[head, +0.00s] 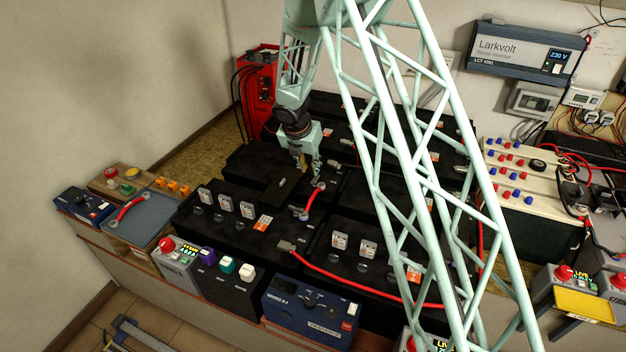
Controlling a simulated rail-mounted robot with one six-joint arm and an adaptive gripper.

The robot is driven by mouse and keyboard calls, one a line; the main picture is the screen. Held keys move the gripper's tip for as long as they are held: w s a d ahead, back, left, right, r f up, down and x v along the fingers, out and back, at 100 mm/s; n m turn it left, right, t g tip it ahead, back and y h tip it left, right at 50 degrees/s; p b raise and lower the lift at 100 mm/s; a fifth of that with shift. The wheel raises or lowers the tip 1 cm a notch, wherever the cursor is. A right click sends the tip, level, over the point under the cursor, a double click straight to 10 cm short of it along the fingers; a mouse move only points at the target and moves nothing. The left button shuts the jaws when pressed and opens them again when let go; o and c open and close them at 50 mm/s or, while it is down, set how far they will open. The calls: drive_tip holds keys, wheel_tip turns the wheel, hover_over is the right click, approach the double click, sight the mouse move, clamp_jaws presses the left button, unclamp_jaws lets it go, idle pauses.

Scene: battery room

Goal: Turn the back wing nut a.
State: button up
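My gripper (308,166) points down over the middle of the black batteries, beside a dark rectangular piece (280,182). Its tip is close to the upper end of a short red cable (313,200), where a small grey terminal fitting (320,185) shows. I cannot tell whether the gripper touches that fitting, or whether its fingers are open or shut. No wing nut can be made out clearly at this size, so I cannot tell which one is back wing nut a.
My lattice arm link hides part of the batteries at right. A long red cable (370,284) crosses the front batteries. A red cabinet (258,92) stands behind. A blue-grey tray (157,212) holding a red cable is at left. Boxes with coloured buttons (228,265) line the front.

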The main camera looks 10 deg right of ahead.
sight(314, 179)
drive_tip(key=shift+b+x, duration=0.9)
drive_tip(key=shift+x, duration=3.25)
drive_tip(key=shift+c, duration=0.5)
clamp_jaws()
